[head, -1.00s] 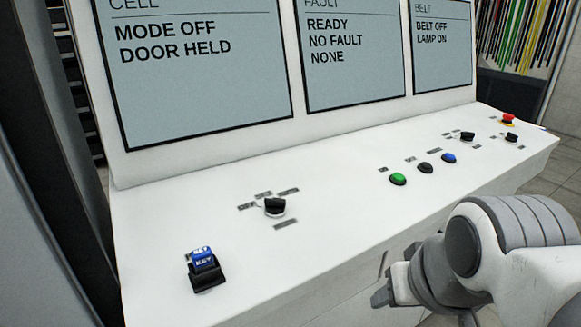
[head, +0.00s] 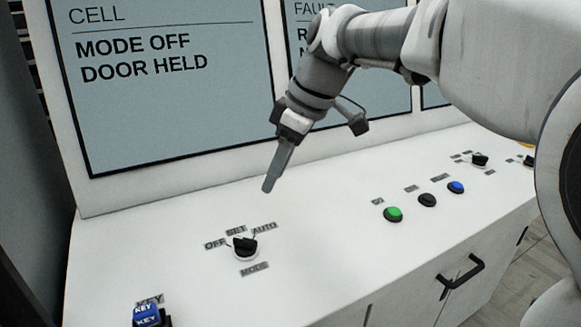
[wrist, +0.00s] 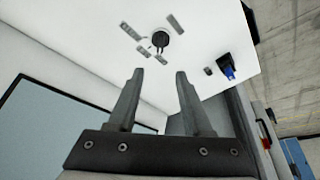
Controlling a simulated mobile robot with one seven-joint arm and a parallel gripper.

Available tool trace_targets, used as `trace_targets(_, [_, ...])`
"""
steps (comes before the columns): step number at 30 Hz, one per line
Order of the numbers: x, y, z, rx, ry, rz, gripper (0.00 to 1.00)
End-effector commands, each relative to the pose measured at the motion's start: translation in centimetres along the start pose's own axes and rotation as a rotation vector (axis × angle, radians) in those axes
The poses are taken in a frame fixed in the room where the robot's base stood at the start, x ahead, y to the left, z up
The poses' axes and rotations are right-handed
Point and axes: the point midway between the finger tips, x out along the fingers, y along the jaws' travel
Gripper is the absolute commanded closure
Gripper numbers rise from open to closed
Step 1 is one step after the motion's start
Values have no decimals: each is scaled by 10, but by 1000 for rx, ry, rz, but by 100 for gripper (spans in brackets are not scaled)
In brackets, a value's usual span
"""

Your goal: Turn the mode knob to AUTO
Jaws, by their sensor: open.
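The mode knob (head: 245,247) is a black rotary knob on the white sloped panel. Labels OFF, SET and AUTO arc behind it, and a MODE label sits in front. The screen (head: 165,75) reads MODE OFF and DOOR HELD. My gripper (head: 268,186) hangs above the panel, up and to the right of the knob, apart from it. In the wrist view the knob (wrist: 161,40) lies beyond the two spread fingertips (wrist: 160,73), with nothing between them. The knob's exact pointing direction is too small to tell.
A blue KEY piece (head: 147,314) in a black holder sits at the panel's front left. Green (head: 394,214), black (head: 427,200) and blue (head: 456,187) buttons stand to the right. The upright screens rise close behind my gripper. The panel around the knob is clear.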

Motion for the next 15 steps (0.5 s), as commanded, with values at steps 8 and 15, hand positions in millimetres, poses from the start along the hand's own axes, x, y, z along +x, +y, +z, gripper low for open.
trace_targets(8, [36, 0, -2, -12, 0, -9, 50])
trace_targets(15, [88, -1, -2, -11, 0, -8, 50])
